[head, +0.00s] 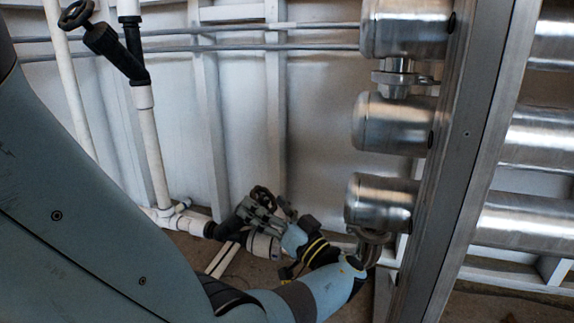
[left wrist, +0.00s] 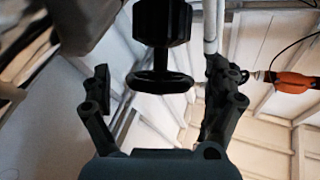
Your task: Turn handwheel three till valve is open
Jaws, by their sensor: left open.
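A black handwheel (head: 262,194) sits on a dark valve low on the white piping, near the centre bottom of the head view. My left gripper (head: 272,208) is right at this wheel, partly covering it. In the left wrist view the handwheel (left wrist: 160,82) and its dark stem lie between the two spread fingers, with a gap visible on each side. The gripper is open and does not clasp the wheel. A second black handwheel (head: 76,14) is on an angled valve at the upper left. No number shows on either wheel. My right gripper is not in view.
Several steel cylinders (head: 385,203) project from a metal frame (head: 470,140) on the right, close to my left forearm. White vertical pipes (head: 150,150) run down the left. An orange object (left wrist: 297,83) shows at the right in the wrist view.

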